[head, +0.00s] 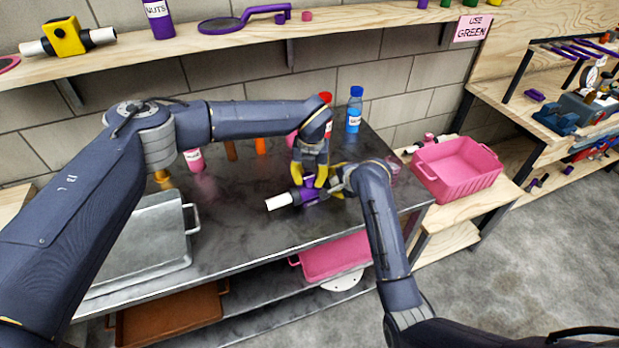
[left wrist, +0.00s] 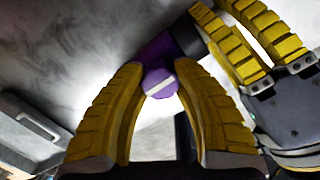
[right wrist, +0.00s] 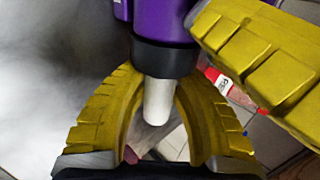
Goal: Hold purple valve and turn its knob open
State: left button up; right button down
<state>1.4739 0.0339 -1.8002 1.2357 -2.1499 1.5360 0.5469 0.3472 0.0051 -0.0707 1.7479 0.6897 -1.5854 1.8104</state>
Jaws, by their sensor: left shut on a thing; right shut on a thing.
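The purple valve (head: 309,193) is over the dark metal table, with a white pipe end pointing left in the head view. My right gripper (head: 331,187) is shut on the valve's right pipe end; in the right wrist view that white pipe (right wrist: 158,100) sits between the yellow fingers, below a black collar and the purple body (right wrist: 165,20). My left gripper (head: 308,181) comes from above and is shut on the purple knob (left wrist: 159,82), which shows a white line on its face in the left wrist view. The grippers partly hide the valve.
A grey metal tray (head: 140,248) lies at the left of the table (head: 240,228). Several bottles, including a blue one (head: 354,112), stand along the back. A pink bin (head: 457,170) stands on the wooden bench at right. A shelf (head: 240,38) runs above.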

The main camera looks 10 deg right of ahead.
aim_at(310, 180)
pick_arm(q)
jog(key=shift+w+r, duration=0.1)
pick_arm(e)
jog(key=shift+a, duration=0.15)
pick_arm(q)
jog(key=o, duration=1.3)
jog(key=r, duration=0.4)
jog(key=s+r, duration=0.1)
jog(key=r, duration=0.7)
jog(key=shift+s, duration=0.25)
jog(key=shift+f, duration=0.1)
pick_arm(e)
jog(key=c, duration=1.1)
grip_release()
jog(key=shift+o, duration=0.2)
